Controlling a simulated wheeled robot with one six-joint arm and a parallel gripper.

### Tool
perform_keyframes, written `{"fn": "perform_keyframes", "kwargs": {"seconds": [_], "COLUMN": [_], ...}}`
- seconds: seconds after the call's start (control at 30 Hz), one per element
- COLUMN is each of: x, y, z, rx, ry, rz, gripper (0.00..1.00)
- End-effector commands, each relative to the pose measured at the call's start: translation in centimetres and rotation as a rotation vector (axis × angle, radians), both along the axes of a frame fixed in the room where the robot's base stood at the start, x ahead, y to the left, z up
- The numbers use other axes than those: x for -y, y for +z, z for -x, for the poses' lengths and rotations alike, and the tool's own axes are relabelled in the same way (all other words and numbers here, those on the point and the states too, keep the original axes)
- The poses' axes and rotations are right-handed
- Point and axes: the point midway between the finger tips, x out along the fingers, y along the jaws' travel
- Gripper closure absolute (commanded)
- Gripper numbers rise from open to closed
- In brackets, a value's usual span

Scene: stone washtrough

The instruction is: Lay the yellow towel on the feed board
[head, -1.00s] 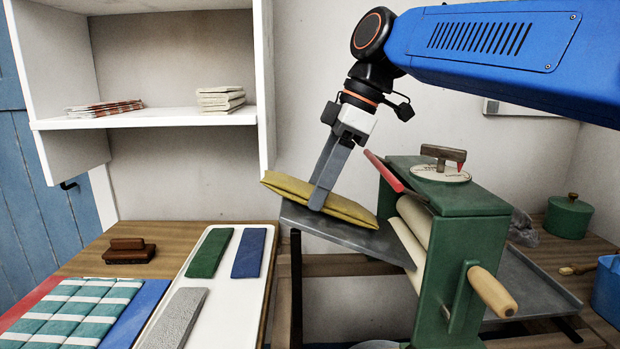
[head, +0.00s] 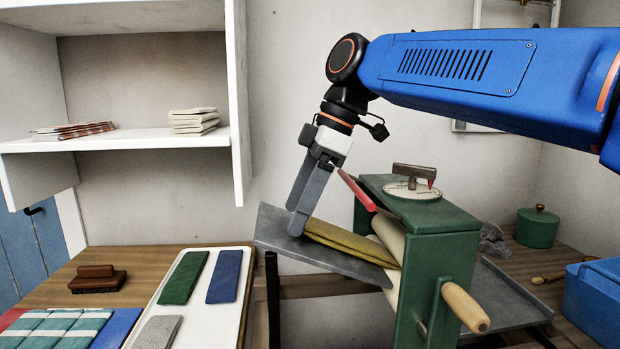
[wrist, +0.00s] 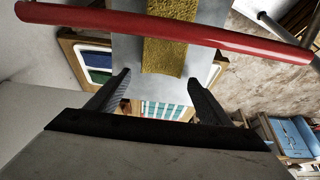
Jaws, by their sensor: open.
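The yellow towel (head: 352,240) lies folded along the grey feed board (head: 272,232), its right end close to the cream rollers (head: 388,238). The board slopes down to the right toward the green wringer (head: 440,250). My gripper (head: 296,222) is open at the towel's left end, its fingertips close to the board. I cannot tell from the head view whether a finger touches the towel. In the wrist view, the towel (wrist: 166,50) lies on the board (wrist: 128,48) beyond the open fingertips (wrist: 158,78), with nothing between them.
A red bar (head: 357,192) stands above the towel, near my gripper. A white tray (head: 238,265) with several folded cloths is left of the board. A shelf unit (head: 238,100) stands behind at left. A blue tub (head: 595,300) is at right.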

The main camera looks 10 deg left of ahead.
Motion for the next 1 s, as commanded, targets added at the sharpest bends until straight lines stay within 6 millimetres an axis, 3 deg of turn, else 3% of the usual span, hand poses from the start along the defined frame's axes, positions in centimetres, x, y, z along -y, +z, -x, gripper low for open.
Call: {"fn": "perform_keyframes", "kwargs": {"seconds": [0.17, 0.8, 1.0], "x": [0.8, 5.7, 6.5], "y": [2.0, 13.3, 15.1], "z": [-0.3, -1.4, -1.6], "rx": [0.002, 0.002, 0.001], "ry": [-0.001, -0.001, 0.0], "rz": [-0.001, -0.002, -0.001], "gripper": [0.27, 0.27, 0.27]}}
